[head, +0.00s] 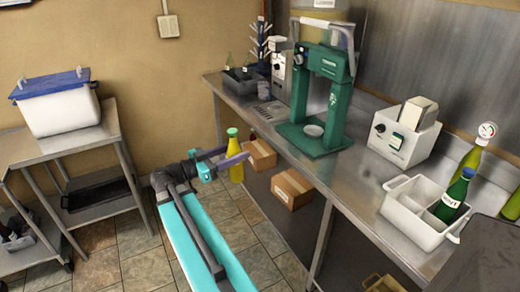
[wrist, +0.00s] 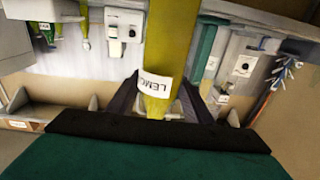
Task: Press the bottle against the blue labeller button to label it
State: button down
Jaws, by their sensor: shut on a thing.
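My gripper (head: 228,162) is shut on a yellow bottle (head: 236,174) with a green cap. It holds the bottle upright in the open space in front of the counter, apart from every machine. In the wrist view the bottle (wrist: 155,106) stands between my gripper's fingers (wrist: 157,103), and a white label reading "LEMO..." shows on it upside down. A white machine with a dial and a small green panel (head: 405,133) stands on the counter at the right. Another pale machine (head: 281,70) stands at the back left. I cannot make out a blue button on either.
A green press (head: 325,90) stands between the machines on the steel counter (head: 345,180). A white crate (head: 415,222) with a green bottle (head: 454,195) is at the right. Cardboard boxes (head: 293,188) sit below the counter. A side table (head: 75,140) with a lidded tub is at left.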

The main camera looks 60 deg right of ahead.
jog(key=w+a+f+n+t+h, duration=0.1)
jog(key=w+a+f+n+t, duration=0.15)
jog(key=w+a+t, duration=0.5)
jog(key=w+a+f+n+t+h, duration=0.1)
jog(key=w+a+f+n+t, duration=0.2)
jog(key=w+a, duration=0.85)
jog(key=w+a+f+n+t+y, duration=0.2)
jog(key=a+n+t, duration=0.1)
jog(key=a, duration=1)
jog(key=w+a+f+n+t+y, duration=0.2)
jog(key=a+t, duration=0.4)
jog(key=a, duration=0.7)
jog(key=shift+w+a+f+n, duration=0.2)
jog(key=shift+w+n, duration=0.4)
jog(key=shift+n, duration=0.65)
jog(key=shift+d, duration=0.25)
